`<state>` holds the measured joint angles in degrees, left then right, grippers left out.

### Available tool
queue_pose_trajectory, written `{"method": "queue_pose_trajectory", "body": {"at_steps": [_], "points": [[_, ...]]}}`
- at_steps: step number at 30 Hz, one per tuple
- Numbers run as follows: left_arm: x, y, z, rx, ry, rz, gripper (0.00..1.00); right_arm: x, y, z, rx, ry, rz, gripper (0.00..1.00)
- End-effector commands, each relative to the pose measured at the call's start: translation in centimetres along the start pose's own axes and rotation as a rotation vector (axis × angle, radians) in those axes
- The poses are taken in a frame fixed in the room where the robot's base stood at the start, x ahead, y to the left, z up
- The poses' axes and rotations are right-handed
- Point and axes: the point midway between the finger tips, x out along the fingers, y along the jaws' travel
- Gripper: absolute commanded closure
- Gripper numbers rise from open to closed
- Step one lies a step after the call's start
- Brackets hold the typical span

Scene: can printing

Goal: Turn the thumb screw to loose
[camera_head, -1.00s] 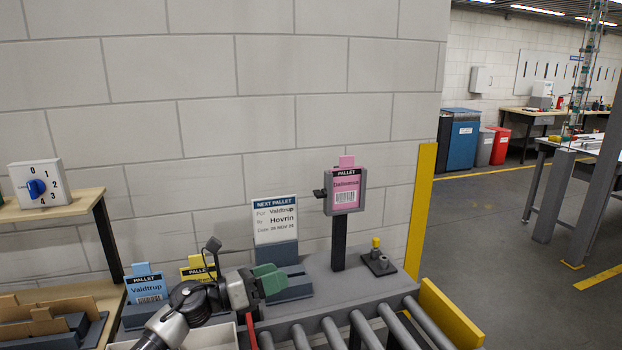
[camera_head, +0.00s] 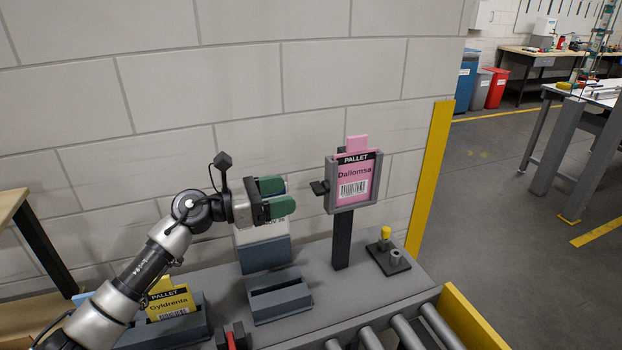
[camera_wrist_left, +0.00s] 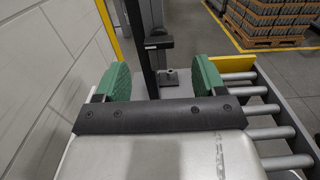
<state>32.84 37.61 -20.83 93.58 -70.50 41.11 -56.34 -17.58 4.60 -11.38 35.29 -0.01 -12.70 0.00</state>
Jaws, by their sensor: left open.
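The thumb screw (camera_head: 319,187) is a small black knob on the left side of the grey card holder (camera_head: 333,207), which stands on a dark post. It also appears as a dark knob between and beyond the fingers in the left wrist view (camera_wrist_left: 158,42). The holder carries a pink pallet card (camera_head: 354,180) reading "Dallomsa". My left gripper (camera_head: 272,197), with green finger pads, is open and empty. It points right at about the screw's height, a short gap to its left, and is not touching it. My right gripper is not in view.
A block wall (camera_head: 230,80) runs behind the holder. Below are the grey bench (camera_head: 335,290), an empty slotted grey block (camera_head: 280,297) and a yellow "Gyldrenta" card (camera_head: 172,300). A small peg stand (camera_head: 388,262) and conveyor rollers (camera_head: 405,332) lie to the right.

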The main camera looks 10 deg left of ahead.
Motion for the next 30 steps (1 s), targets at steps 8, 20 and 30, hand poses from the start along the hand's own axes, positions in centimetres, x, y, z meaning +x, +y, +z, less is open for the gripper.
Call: {"method": "queue_pose_trajectory", "body": {"at_steps": [8,20,30], "points": [[5.2,0.0,0.4,-0.004,-0.002,-0.001,0.30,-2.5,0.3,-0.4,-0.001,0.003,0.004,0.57],[7.0,0.0,0.0,-0.001,0.001,0.000,0.30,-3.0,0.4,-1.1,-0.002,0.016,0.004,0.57],[7.0,0.0,0.0,-0.001,0.000,0.000,0.65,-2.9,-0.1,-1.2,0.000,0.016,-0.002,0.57]]}}
